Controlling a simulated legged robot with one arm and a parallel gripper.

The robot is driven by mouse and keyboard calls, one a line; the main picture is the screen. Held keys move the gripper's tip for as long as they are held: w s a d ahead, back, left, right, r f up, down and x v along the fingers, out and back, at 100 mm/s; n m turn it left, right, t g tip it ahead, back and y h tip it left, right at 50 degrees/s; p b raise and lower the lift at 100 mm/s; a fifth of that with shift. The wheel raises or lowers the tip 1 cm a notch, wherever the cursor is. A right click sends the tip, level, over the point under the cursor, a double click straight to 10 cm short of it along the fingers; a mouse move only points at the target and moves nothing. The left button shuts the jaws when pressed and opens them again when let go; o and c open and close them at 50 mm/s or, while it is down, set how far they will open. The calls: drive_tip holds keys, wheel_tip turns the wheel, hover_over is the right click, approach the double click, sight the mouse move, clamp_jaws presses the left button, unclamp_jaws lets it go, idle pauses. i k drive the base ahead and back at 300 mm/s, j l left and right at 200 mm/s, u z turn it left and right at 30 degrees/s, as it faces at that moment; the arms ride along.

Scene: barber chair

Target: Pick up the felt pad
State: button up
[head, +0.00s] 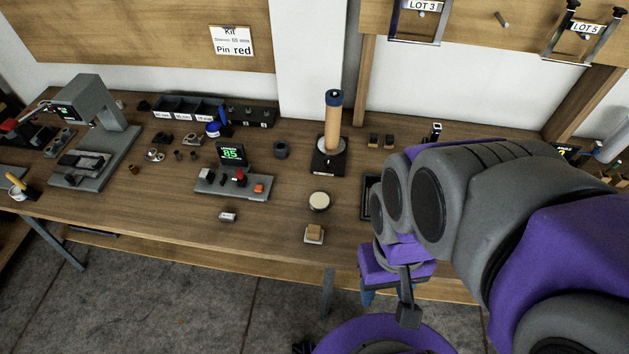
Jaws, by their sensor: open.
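A round, cream-topped disc with a dark rim (319,200) lies on the bench near its front edge. Just in front of it is a small tan block on a pale square base (314,237). I cannot tell for sure which of these is the felt pad. My gripper (388,300) is open, to the right of both and in front of the bench edge, pointing down. It touches neither of them. Its jaws are seen from behind and partly hidden by my arm, so I cannot see the space between them.
A small metal block (227,216) lies front left. A dark tray (371,198) is partly hidden by my arm.

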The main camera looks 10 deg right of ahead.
sight(313, 233)
drive_tip(key=j+z, duration=0.35)
drive_tip(key=k+j+z, duration=0.15)
drive_tip(key=j+z, duration=0.2)
drive_tip(key=k+j+z, duration=0.15)
drive_tip(key=j+z, duration=0.2)
